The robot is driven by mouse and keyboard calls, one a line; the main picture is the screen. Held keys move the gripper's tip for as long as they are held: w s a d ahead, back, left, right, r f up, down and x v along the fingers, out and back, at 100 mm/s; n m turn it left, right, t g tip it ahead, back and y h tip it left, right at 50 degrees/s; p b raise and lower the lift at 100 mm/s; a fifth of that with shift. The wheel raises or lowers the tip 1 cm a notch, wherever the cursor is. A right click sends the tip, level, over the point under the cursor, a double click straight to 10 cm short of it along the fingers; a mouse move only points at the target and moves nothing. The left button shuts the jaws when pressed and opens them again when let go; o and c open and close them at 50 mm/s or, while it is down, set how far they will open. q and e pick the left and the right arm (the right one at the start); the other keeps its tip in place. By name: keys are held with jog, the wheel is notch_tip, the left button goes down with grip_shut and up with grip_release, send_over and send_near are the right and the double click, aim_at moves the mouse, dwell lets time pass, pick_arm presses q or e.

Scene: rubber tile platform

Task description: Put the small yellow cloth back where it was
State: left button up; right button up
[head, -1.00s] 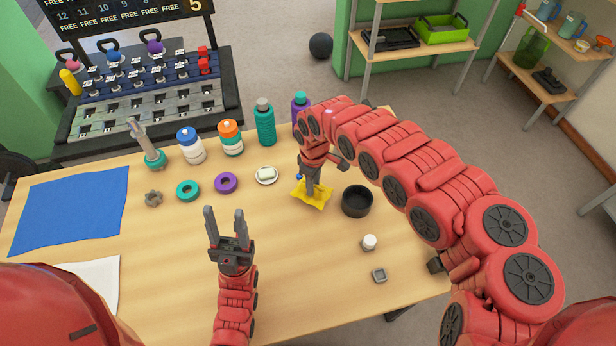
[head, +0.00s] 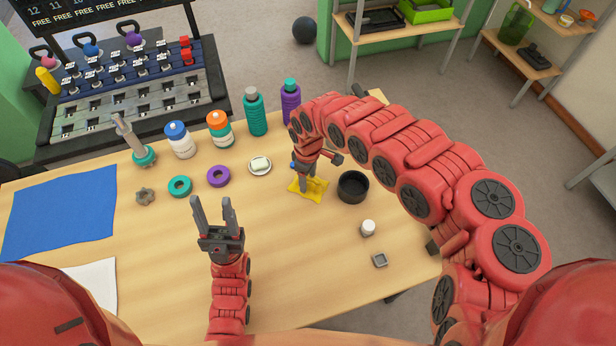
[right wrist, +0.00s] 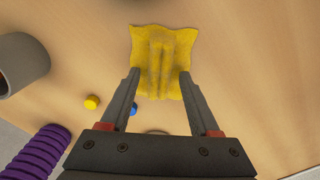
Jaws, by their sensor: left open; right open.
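The small yellow cloth (head: 318,191) lies rumpled on the wooden table, just left of the black bowl. My right gripper (head: 304,188) is over the cloth, pointing down. In the right wrist view the cloth (right wrist: 163,60) shows raised folds, and the open fingers of my right gripper (right wrist: 158,85) straddle its near edge; I cannot tell whether they touch it. My left gripper (head: 214,205) is open and empty above the table's middle left. A blue cloth (head: 60,212) and a white cloth (head: 92,283) lie flat at the left of the table.
A black bowl (head: 353,187), a white-capped jar (head: 368,229) and a small grey tray (head: 380,260) stand to the right. A soap dish (head: 260,167), rings and several bottles line the back. A small yellow thing (right wrist: 91,102) and a blue thing (right wrist: 133,110) lie near the cloth.

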aim_at(308, 180)
jog(key=shift+d+r, duration=0.15)
jog(key=shift+r, duration=0.2)
notch_tip(308, 180, up, 12)
jog(key=shift+a, duration=0.2)
